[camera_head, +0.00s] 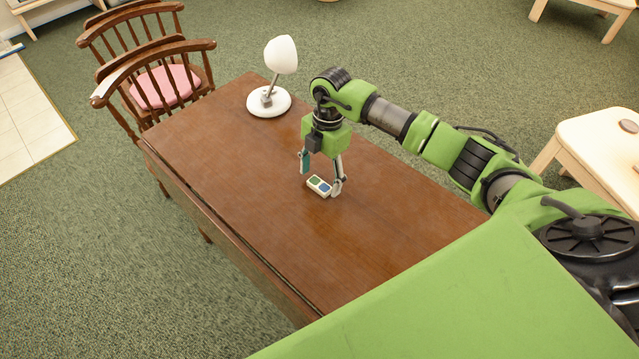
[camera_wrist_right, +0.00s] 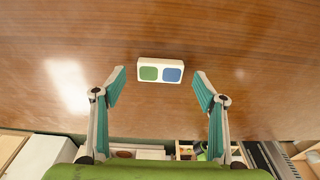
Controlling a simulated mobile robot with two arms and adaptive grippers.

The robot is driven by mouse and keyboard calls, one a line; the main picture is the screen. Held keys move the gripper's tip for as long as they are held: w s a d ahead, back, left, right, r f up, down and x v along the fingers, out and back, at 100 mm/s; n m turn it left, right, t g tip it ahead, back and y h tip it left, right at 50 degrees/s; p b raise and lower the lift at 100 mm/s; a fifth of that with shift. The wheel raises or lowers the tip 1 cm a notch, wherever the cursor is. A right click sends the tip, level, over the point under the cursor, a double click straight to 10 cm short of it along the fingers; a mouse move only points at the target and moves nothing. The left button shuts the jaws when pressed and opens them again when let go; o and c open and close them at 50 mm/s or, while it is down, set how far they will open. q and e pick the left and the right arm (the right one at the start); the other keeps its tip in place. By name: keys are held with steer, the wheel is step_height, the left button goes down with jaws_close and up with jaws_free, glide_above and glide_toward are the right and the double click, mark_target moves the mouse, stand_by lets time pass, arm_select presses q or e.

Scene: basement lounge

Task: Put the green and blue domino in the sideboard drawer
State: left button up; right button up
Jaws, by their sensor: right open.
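The domino (camera_head: 319,186) is a small white block with one green and one blue square. It lies flat on the brown wooden table (camera_head: 240,200). In the right wrist view the domino (camera_wrist_right: 160,70) shows ahead of and between the two fingers, with the green square on the left. My right gripper (camera_head: 322,178) points down over the table with its fingers spread on either side of the domino. It is open and empty, and the fingers (camera_wrist_right: 159,85) do not touch the domino. My left gripper is not in view. No sideboard drawer can be made out in the head view.
A white lamp (camera_head: 268,101) stands at the table's far end. Wooden chairs (camera_head: 155,85) with a pink cushion are at the far left side. A pale wooden table (camera_head: 600,145) is at the right. Most of the tabletop is clear.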

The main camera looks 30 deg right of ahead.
steer(key=shift+a+f, duration=0.1)
steer(key=shift+f, duration=0.65)
steer(key=c, duration=1.1)
steer(key=shift+r, duration=0.15)
